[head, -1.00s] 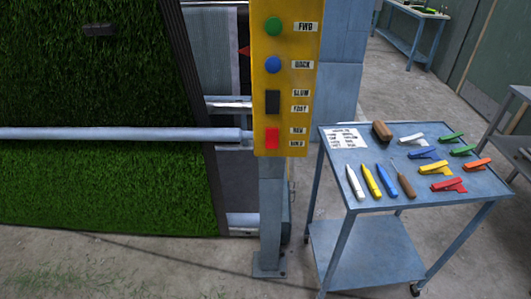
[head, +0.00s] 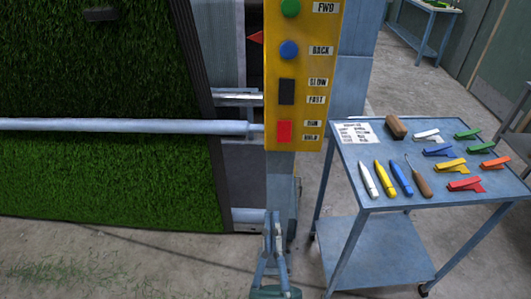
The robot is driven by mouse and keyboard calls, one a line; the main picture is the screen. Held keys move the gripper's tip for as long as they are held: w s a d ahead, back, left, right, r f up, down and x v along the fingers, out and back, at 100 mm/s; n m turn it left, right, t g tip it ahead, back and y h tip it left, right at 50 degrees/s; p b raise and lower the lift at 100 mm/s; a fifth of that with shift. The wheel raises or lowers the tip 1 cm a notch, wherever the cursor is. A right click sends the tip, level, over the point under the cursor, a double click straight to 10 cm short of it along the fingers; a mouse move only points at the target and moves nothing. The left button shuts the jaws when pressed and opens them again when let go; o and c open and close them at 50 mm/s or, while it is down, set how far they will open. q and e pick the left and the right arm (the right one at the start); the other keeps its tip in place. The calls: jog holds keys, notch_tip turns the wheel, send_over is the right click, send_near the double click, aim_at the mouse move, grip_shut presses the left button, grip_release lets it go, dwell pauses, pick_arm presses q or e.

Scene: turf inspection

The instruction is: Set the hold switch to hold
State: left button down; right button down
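The hold switch is a red rocker (head: 284,132) low on the yellow control panel (head: 318,68). Labels beside it seem to read RUN above and HOLD below. I cannot tell which half is pressed in. My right gripper (head: 273,214) comes up from the bottom edge, pointing up, in front of the panel's post. Its fingertips are close together with nothing seen between them. It is below the switch in the picture and apart from it. My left gripper is not in view.
The panel also has a green FWD button (head: 290,8), a blue BACK button (head: 289,49) and a black SLOW/FAST rocker (head: 287,91). A blue cart (head: 440,208) with clips and markers stands right. A turf sheet (head: 100,180) and a horizontal bar (head: 120,125) are left.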

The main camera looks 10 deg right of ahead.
jog(key=r+h, duration=0.1)
jog(key=s+d+r+m+h, duration=0.1)
jog(key=r, duration=0.1)
jog(key=shift+d+m, duration=0.1)
jog(key=shift+m, duration=0.2)
jog(key=p, duration=0.5)
send_near(283, 131)
notch_tip(283, 131, up, 4)
jog(key=w, duration=0.2)
jog(key=w+d+f, duration=0.1)
jog(key=w, duration=0.1)
jog(key=shift+p, duration=0.3)
jog(key=shift+s, duration=0.1)
